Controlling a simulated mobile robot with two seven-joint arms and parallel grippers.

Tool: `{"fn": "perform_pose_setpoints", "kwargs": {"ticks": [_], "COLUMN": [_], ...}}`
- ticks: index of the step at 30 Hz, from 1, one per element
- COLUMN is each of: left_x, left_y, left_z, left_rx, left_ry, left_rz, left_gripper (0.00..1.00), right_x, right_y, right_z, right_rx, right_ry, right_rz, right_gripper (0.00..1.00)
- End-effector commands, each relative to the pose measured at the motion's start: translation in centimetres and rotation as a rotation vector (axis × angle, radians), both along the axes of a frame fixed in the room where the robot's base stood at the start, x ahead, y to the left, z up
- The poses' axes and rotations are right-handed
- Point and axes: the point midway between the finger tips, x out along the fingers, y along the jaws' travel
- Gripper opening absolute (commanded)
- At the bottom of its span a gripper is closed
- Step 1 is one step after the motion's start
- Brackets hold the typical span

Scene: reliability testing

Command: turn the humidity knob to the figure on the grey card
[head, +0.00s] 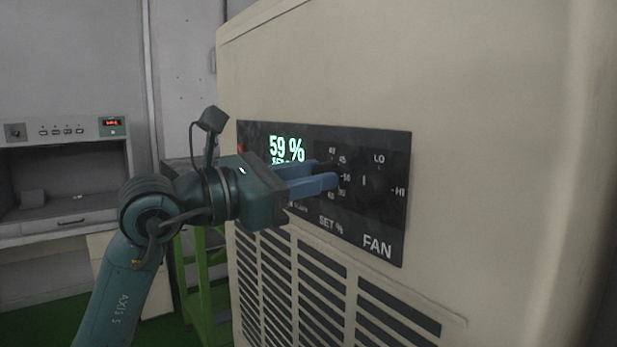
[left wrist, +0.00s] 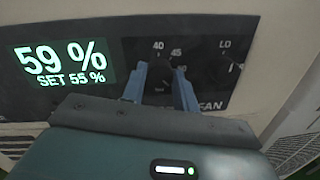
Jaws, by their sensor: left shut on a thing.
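The humidity knob (left wrist: 160,76) is a dark knob on the black control panel (head: 395,232), with 40, 45 and 50 marked around its upper side in the left wrist view. My left gripper (head: 331,178) reaches the panel from the left, and its blue fingers are shut on the knob, one on each side. They also show in the left wrist view (left wrist: 160,88). The fingers hide much of the knob in the head view, and I cannot read its pointer. The green display (left wrist: 63,62) reads 59 % and SET 55 %. I see no grey card in either view.
A fan knob (head: 374,184) marked LO and HI sits close to the right of my fingers. The panel is on a large beige cabinet (head: 480,120) with vent slots below. A green stand (head: 205,285) and a grey bench unit (head: 65,170) are at the left.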

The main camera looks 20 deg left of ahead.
Motion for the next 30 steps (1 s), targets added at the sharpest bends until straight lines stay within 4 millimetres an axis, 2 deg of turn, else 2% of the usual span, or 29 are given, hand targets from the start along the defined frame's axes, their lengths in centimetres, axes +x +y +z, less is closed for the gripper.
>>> {"fn": "perform_pose_setpoints", "kwargs": {"ticks": [19,20,27,30], "left_x": [0.00,0.00,-0.01,0.00], "left_y": [-0.04,-0.04,-0.03,-0.02], "left_z": [-0.13,-0.13,-0.07,-0.05], "left_rx": [-0.040,-0.040,-0.040,-0.040], "left_ry": [0.035,0.035,0.033,0.033], "left_rz": [-0.001,-0.001,0.000,0.000], "left_gripper": [0.07,0.32,0.51,0.51], "right_x": [-0.05,-0.05,-0.06,-0.07], "right_y": [0.00,0.00,0.02,0.02], "right_z": [-0.06,-0.06,-0.06,-0.07], "right_rx": [0.000,0.000,0.000,-0.001], "right_ry": [0.001,0.001,0.001,0.001], "right_rz": [0.001,0.001,0.001,0.001], "right_gripper": [0.00,0.00,0.00,0.00]}}
